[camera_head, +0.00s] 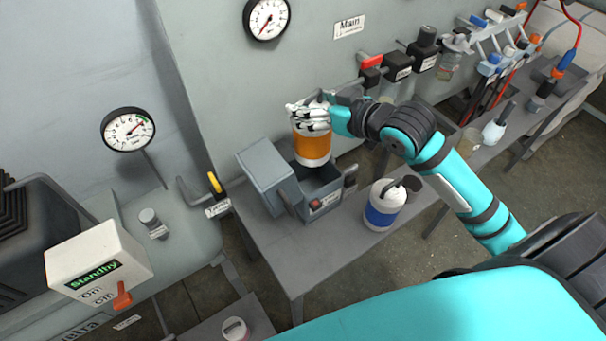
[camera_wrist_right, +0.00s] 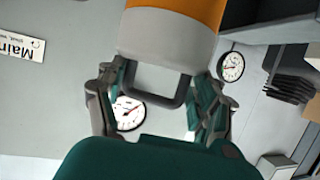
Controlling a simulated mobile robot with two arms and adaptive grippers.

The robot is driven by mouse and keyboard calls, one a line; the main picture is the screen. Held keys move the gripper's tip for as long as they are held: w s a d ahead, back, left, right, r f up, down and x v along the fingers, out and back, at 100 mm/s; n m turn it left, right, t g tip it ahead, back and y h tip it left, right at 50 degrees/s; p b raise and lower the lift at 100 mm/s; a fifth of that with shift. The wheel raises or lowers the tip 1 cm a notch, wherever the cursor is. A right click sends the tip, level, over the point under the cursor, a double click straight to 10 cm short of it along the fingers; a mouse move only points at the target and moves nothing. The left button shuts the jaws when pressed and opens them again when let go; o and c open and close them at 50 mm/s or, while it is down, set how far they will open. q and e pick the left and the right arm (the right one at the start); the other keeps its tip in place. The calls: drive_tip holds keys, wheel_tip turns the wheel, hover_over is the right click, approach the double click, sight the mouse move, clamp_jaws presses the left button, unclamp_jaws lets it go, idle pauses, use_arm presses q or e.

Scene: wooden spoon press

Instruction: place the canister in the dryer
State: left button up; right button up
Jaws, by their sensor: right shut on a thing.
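The orange canister (camera_head: 311,147) with a white lower band hangs upright from my right gripper (camera_head: 312,108). The gripper is shut on its top. In the right wrist view, the gripper fingers (camera_wrist_right: 158,95) close around the grey handle of the canister (camera_wrist_right: 170,35). The dryer (camera_head: 318,207) is a grey box on the table, with its lid (camera_head: 267,164) open to the left. The canister's bottom is over the dryer's opening in the head view; I cannot tell whether it dips inside. My left gripper is not in view.
A blue-and-white canister (camera_head: 384,203) stands on the grey table (camera_head: 285,245), right of the dryer. A wall with pressure gauges (camera_head: 128,130) rises behind. A lever with a yellow tip (camera_head: 215,183) sticks out left of the lid. Bottles stand farther right.

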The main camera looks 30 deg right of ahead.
sight(324, 140)
drive_tip(key=f, duration=0.5)
drive_tip(key=s+f, duration=0.1)
drive_tip(key=f, duration=0.2)
drive_tip(key=shift+d+f, duration=0.1)
drive_tip(key=shift+d, duration=0.05)
drive_tip(key=f, duration=0.4)
drive_tip(key=shift+w+f, duration=0.1)
drive_tip(key=shift+w, duration=0.1)
drive_tip(key=shift+f, duration=2.15)
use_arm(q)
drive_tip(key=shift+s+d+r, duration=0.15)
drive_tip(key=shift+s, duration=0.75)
use_arm(e)
drive_tip(key=o, duration=1.7)
drive_tip(key=shift+s, duration=0.1)
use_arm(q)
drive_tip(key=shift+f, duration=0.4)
use_arm(e)
drive_tip(key=shift+v, duration=5.95)
